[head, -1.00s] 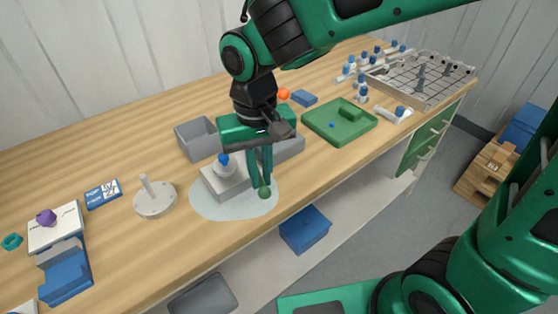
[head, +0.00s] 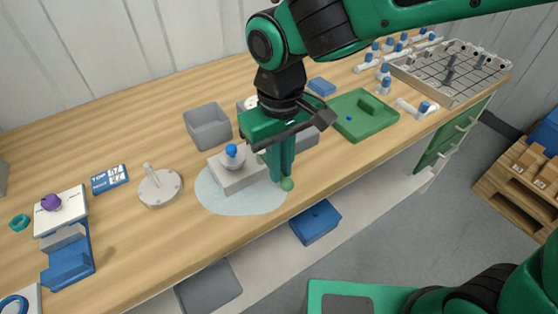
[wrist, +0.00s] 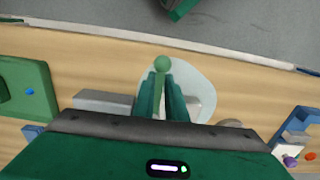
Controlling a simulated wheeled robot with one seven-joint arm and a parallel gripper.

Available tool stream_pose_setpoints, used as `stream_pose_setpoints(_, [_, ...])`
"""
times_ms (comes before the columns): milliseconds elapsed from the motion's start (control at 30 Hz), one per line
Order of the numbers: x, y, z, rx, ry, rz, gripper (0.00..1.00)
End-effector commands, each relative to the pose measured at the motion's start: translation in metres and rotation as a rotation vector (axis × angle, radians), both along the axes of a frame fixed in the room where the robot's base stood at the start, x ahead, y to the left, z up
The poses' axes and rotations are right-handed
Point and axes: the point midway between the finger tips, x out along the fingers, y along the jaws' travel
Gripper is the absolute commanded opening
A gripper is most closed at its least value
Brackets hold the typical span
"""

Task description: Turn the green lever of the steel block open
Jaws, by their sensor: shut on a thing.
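The steel block (head: 236,180), pale grey with a blue-topped knob (head: 231,151) on top, sits on a pale blue round patch (head: 240,205) near the bench's front edge. The green lever's ball end (head: 287,184) shows at the block's right, by my fingertips. My gripper (head: 282,177) points down there, shut on the lever. In the wrist view the ball (wrist: 162,63) stands just beyond the two green fingers (wrist: 163,92), with the lever's shaft between them. The lever's pivot is hidden by the fingers.
A grey bin (head: 208,127) stands behind the block, and a grey block (head: 306,138) lies behind my gripper. A green tray (head: 362,118) is to the right. A round base with a post (head: 160,187) is to the left. The bench's front edge is close.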

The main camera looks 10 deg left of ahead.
Motion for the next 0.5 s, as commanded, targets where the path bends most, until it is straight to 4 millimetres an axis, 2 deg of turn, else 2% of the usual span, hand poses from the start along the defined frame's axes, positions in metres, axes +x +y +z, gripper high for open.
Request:
stream_pose_setpoints(200, [0.0018, 0.0008, 0.0021, 0.004, -0.005, -0.001, 0.0])
stream_pose_setpoints(233, [0.0018, 0.0008, 0.0021, 0.003, -0.005, -0.002, 0.16])
stream_pose_setpoints(267, [0.0018, 0.0008, 0.0021, 0.004, -0.005, -0.002, 0.2])
stream_pose_setpoints(500, [0.0009, 0.0002, 0.001, 0.001, -0.002, -0.002, 0.2])
